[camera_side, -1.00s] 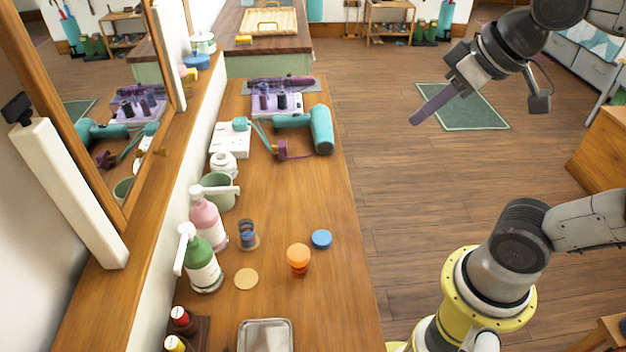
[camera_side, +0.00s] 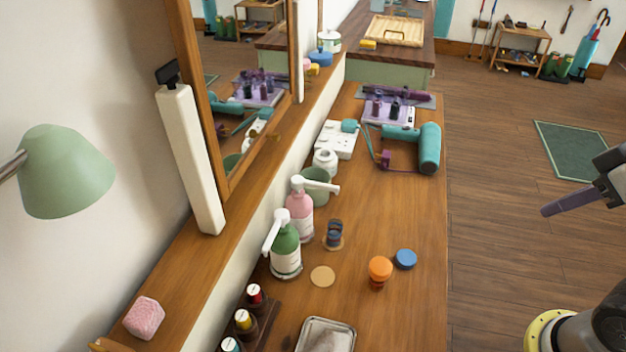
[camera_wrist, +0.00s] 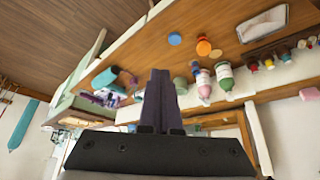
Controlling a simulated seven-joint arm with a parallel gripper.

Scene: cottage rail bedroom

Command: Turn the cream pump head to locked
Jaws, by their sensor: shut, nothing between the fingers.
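Two pump bottles stand on the wooden counter (camera_side: 400,215) in the side view. The pink bottle (camera_side: 300,222) has a white pump head (camera_side: 300,184) with its spout pointing right. The green bottle (camera_side: 286,258) has a white pump head (camera_side: 279,218) with its spout pointing to the lower left. I cannot tell which holds cream, and I see no lock mark. In the wrist view the green bottle (camera_wrist: 225,75) and pink bottle (camera_wrist: 203,82) are right of the fingers. My gripper (camera_side: 546,211) is shut and empty, well right of the bottles; its fingers also show in the wrist view (camera_wrist: 160,75).
A green mug (camera_side: 318,183) stands behind the pink bottle. An orange-lidded jar (camera_side: 380,270), a blue lid (camera_side: 405,259) and a metal tray (camera_side: 326,335) are on the counter. A teal hair dryer (camera_side: 429,150) lies farther back. A mirror (camera_side: 232,185) stands at left.

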